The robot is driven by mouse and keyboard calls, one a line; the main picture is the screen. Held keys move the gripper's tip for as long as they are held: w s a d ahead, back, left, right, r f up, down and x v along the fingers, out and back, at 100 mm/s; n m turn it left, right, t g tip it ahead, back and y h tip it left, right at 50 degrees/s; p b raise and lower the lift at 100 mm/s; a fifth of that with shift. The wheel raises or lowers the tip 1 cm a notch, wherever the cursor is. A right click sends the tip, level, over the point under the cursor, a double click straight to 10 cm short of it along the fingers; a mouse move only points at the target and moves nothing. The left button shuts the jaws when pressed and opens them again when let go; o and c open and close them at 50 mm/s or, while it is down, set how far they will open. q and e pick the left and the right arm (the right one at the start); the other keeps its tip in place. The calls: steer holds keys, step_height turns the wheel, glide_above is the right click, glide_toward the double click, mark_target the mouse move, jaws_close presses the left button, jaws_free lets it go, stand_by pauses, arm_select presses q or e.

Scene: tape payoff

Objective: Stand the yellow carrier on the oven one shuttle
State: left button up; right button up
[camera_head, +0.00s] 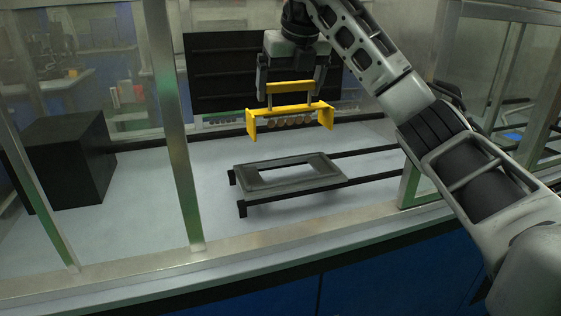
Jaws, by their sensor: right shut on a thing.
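The yellow carrier (290,113) hangs upright in the air, with several small round pieces in a row under its top plate. My right gripper (290,88) is shut on the carrier's upper yellow handle and holds it from above. The shuttle (255,182), a grey rectangular frame with an opening in its middle, lies on two dark rails below and in front of the carrier. The carrier is clear of the shuttle. My left gripper is not in view.
The dark rails (370,152) run right from the shuttle. A black box (70,160) stands at the left on the pale floor. Metal frame posts (172,130) and a front sill (130,265) bound the enclosure. A dark ribbed panel (215,75) stands behind the carrier.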

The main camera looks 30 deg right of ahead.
mark_target(290, 108)
step_height(290, 108, down, 5)
steer(key=shift+r+b, duration=0.1)
steer(key=shift+b, duration=0.6)
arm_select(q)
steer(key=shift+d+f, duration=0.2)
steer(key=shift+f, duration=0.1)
arm_select(e)
steer(key=shift+f, duration=2.35)
steer(key=shift+f, duration=0.1)
steer(key=o, duration=0.8)
steer(key=shift+f+b, duration=0.1)
steer(key=shift+b, duration=0.2)
